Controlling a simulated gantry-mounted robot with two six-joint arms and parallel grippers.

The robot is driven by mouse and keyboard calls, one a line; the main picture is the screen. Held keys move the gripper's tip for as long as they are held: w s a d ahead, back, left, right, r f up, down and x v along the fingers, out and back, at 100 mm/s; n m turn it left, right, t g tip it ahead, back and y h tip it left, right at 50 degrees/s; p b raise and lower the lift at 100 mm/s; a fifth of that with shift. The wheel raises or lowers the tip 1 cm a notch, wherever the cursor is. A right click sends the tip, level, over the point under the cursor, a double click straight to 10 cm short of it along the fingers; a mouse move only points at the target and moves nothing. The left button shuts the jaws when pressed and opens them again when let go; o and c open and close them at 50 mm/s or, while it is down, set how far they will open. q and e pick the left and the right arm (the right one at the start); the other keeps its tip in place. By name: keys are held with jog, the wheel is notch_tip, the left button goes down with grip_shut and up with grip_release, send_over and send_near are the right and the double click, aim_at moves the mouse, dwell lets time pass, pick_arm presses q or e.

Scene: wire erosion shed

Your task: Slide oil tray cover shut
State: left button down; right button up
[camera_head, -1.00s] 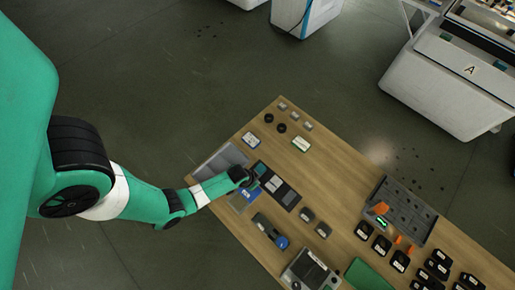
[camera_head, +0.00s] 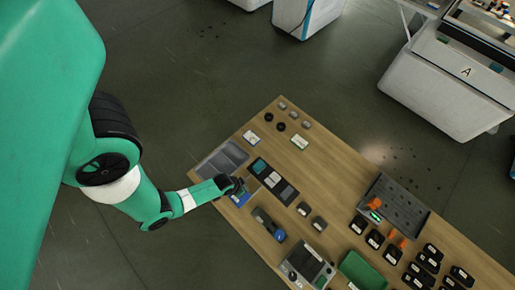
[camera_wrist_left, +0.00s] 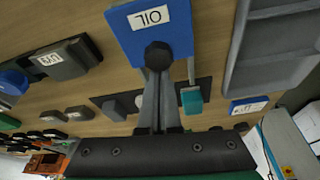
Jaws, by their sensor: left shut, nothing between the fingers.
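A blue piece labelled OIL (camera_wrist_left: 140,40) is at the top of the left wrist view, its label upside down. In the head view a part of it shows as a small blue patch (camera_head: 239,200) beside my left gripper (camera_head: 238,186). My left gripper is shut with nothing between its fingers. I cannot clearly separate cover from tray, nor tell how far the cover is open. The right gripper is not in view.
A grey compartment tray (camera_head: 222,158) lies left of the gripper. A dark mat with blocks (camera_head: 273,181) lies close on the right. A grey and blue device (camera_head: 267,224) lies nearer the front. Bare wood (camera_head: 335,180) is free further right.

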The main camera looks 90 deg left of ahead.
pick_arm(q)
jog(key=shift+w+a, duration=0.4)
jog(key=shift+w, duration=0.2)
jog(key=shift+w+a, duration=0.4)
jog(key=shift+w, duration=0.2)
jog(key=shift+w+a+r+p, duration=0.1)
jog(key=shift+w+r+p, duration=0.1)
jog(key=shift+r, duration=0.3)
jog(key=shift+w+a+r+p, duration=0.1)
jog(key=shift+w+r+p, duration=0.05)
jog(key=shift+r, duration=0.3)
jog(key=p+v, duration=0.3)
jog(key=v, duration=0.5)
jog(key=shift+s+d, duration=0.15)
jog(key=shift+s, duration=0.05)
